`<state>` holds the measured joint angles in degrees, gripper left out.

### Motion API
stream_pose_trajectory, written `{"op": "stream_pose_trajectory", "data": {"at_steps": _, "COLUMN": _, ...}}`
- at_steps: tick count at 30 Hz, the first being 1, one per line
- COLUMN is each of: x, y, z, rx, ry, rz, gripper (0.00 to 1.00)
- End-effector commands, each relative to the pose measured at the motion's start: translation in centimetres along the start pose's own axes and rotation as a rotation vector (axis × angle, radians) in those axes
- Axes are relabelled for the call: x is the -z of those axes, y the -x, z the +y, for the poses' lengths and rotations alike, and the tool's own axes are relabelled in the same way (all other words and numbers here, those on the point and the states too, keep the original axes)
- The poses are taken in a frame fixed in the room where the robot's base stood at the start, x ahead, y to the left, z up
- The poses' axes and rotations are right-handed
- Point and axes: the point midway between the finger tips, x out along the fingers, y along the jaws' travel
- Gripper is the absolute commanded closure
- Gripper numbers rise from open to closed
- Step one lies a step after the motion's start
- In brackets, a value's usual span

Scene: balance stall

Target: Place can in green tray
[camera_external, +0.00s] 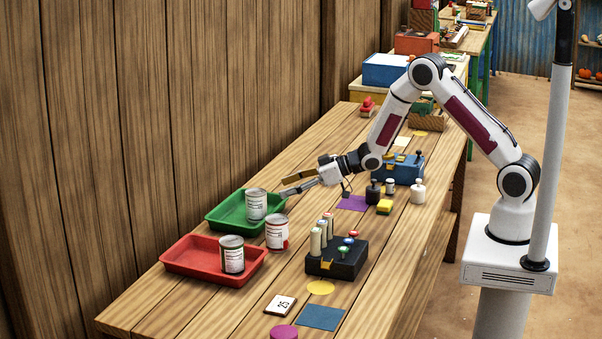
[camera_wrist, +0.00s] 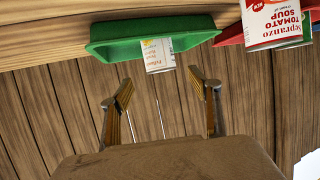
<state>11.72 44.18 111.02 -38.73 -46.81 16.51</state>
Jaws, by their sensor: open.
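A white-labelled can (camera_external: 256,205) stands upright in the green tray (camera_external: 222,217). In the wrist view, a white-labelled can (camera_wrist: 158,56) shows at the rim of the green tray (camera_wrist: 110,50). A second can (camera_external: 277,231) stands on the table between the two trays. A third can (camera_external: 232,255) stands in the red tray (camera_external: 185,266). A red-and-white tomato soup can (camera_wrist: 270,24) shows at the wrist view's upper right. My gripper (camera_external: 286,186) is open and empty, above and right of the can in the green tray. Its fingers (camera_wrist: 162,84) are spread apart.
A black block with upright pegs and coloured knobs (camera_external: 337,258) stands right of the cans. Small bottles (camera_external: 417,191), a yellow block (camera_external: 384,207) and a blue box (camera_external: 399,169) stand beyond. A wooden wall (camera_external: 140,140) borders the table's left side.

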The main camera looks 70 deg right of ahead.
Motion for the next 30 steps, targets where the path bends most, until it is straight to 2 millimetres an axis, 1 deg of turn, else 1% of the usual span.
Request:
{"op": "stream_pose_trajectory", "data": {"at_steps": 6, "x": 0.0, "y": 0.7, "z": 0.0, "rx": 0.000, "ry": 0.001, "rz": 0.000, "gripper": 0.38}}
{"op": "stream_pose_trajectory", "data": {"at_steps": 23, "x": 0.0, "y": 0.8, "z": 0.0, "rx": 0.000, "ry": 0.001, "rz": 0.000, "gripper": 0.38}}
{"op": "stream_pose_trajectory", "data": {"at_steps": 26, "x": 0.3, "y": 0.9, "z": 0.0, "rx": -0.006, "ry": 0.003, "rz": -0.003, "gripper": 0.38}}
{"op": "stream_pose_trajectory", "data": {"at_steps": 30, "x": 1.2, "y": 1.6, "z": 0.2, "rx": -0.025, "ry": 0.012, "rz": -0.016, "gripper": 0.38}}
